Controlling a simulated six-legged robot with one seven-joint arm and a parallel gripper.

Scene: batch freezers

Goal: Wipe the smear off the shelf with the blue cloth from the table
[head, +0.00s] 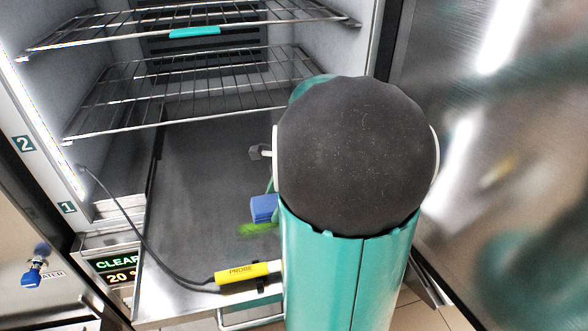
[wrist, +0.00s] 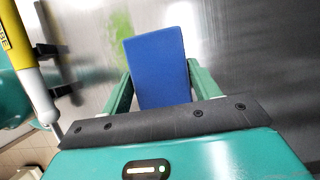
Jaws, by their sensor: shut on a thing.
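The blue cloth (head: 264,207) is a folded block at the end of my arm; in the wrist view the cloth (wrist: 158,65) sits between both teal fingers of my gripper (wrist: 159,70), which is shut on it. The green smear (head: 257,230) is on the grey bottom shelf (head: 195,170) of the freezer, just below the cloth in the head view. The smear also shows in the wrist view (wrist: 121,50), to the left of the cloth. My arm hides part of the shelf. I cannot tell whether the cloth touches the shelf.
A yellow probe (head: 242,272) with a black cable lies at the shelf's front edge, close to my arm; it is at the upper left in the wrist view (wrist: 12,35). Wire racks (head: 180,95) are above. The open door (head: 500,160) stands at right.

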